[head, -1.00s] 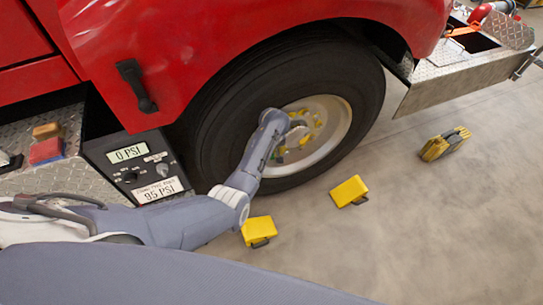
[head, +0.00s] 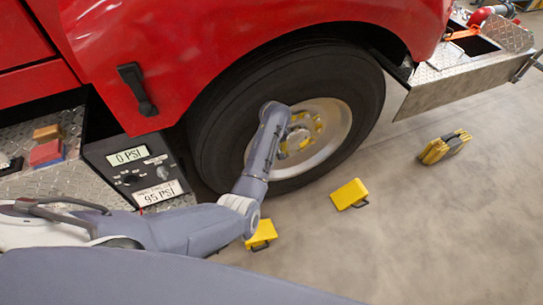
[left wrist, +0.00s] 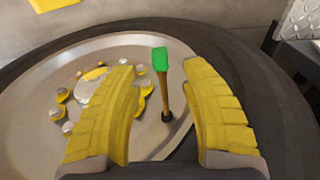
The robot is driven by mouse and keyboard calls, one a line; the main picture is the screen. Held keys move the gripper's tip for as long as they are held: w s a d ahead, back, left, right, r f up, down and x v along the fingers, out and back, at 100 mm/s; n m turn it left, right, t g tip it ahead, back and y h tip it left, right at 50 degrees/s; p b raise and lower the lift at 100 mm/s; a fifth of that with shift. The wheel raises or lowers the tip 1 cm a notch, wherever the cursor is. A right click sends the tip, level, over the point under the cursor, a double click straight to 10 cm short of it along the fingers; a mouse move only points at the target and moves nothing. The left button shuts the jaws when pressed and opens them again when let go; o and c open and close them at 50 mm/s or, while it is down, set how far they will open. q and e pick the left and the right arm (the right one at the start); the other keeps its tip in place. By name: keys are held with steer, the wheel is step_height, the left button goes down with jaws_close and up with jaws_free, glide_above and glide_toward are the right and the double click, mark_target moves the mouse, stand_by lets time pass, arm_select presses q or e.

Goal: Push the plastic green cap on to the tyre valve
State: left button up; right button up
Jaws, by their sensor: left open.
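The green cap (left wrist: 160,58) sits at the tip of the dark, brownish tyre valve stem (left wrist: 166,108), which stands up from the wheel rim. I cannot tell how firmly the cap is seated. My left gripper (left wrist: 160,70) is open, with one ridged yellow finger on each side of the cap and stem and visible gaps between. In the head view, my left arm reaches over the tyre (head: 225,120), and its wrist hides the valve and cap. The wheel rim (head: 338,118) is pale metal. My right gripper is not in view.
The wheel hub has several yellow-marked nuts (left wrist: 62,95). A gauge panel (head: 135,170) reading 0 PSI and 95 PSI stands left of the tyre. Yellow cases (head: 349,193) and yellow chocks (head: 446,147) lie on the open floor. The red fender (head: 220,60) overhangs the tyre.

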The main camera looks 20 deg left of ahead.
arm_select(q)
steer(key=shift+s+d+r, duration=0.1)
steer(key=shift+r, duration=1.1)
